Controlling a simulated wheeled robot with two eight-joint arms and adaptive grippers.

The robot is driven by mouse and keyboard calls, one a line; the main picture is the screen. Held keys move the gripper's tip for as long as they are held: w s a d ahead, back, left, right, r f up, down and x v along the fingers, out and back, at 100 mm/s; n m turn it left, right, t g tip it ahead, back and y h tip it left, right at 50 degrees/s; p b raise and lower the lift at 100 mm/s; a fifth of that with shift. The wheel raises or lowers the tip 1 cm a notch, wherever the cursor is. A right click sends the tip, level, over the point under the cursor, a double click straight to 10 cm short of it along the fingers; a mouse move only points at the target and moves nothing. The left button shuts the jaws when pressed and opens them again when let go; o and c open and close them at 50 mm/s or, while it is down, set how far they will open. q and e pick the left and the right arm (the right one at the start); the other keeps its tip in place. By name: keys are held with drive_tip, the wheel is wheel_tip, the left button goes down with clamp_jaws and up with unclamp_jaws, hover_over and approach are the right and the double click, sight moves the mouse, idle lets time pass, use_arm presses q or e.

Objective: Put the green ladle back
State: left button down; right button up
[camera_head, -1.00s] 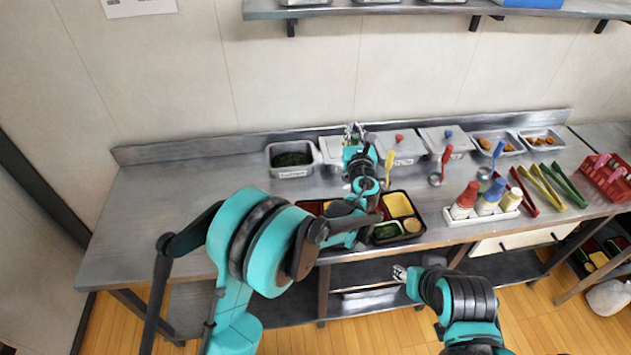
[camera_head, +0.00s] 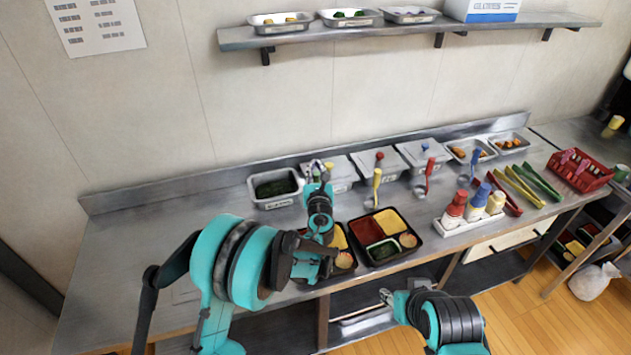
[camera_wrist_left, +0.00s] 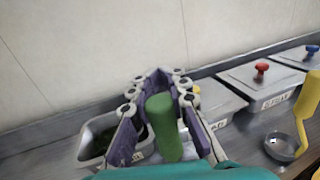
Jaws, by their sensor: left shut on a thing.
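My left gripper (camera_head: 317,170) is raised over the counter, just right of the open steel container with dark green contents (camera_head: 275,202). In the left wrist view the gripper (camera_wrist_left: 160,88) is shut on the thick green handle of the green ladle (camera_wrist_left: 164,128). The ladle's lower end is hidden by my arm. The open container (camera_wrist_left: 88,158) is behind and left of the handle in that view. My right gripper (camera_head: 386,296) is low, in front of the counter's edge, away from the ladle; its fingers are too small to read.
Lidded steel containers (camera_head: 412,150) line the back. Yellow (camera_head: 376,180), red (camera_head: 429,172) and blue (camera_head: 474,163) ladles stand to the right. Two black bento trays (camera_head: 421,244) lie at the front, one partly behind my arm. Sauce bottles (camera_head: 476,203) stand farther right. The counter's left part is clear.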

use_arm(q)
wheel_tip(320, 180, down, 4)
drive_tip(key=shift+f+b, duration=0.1)
drive_tip(key=shift+b, duration=0.65)
drive_tip(key=shift+a, duration=0.1)
drive_tip(key=c, duration=1.9)
unclamp_jaws()
drive_tip(key=shift+f, duration=0.1)
drive_tip(key=o, duration=0.4)
drive_tip(key=shift+o, duration=0.2)
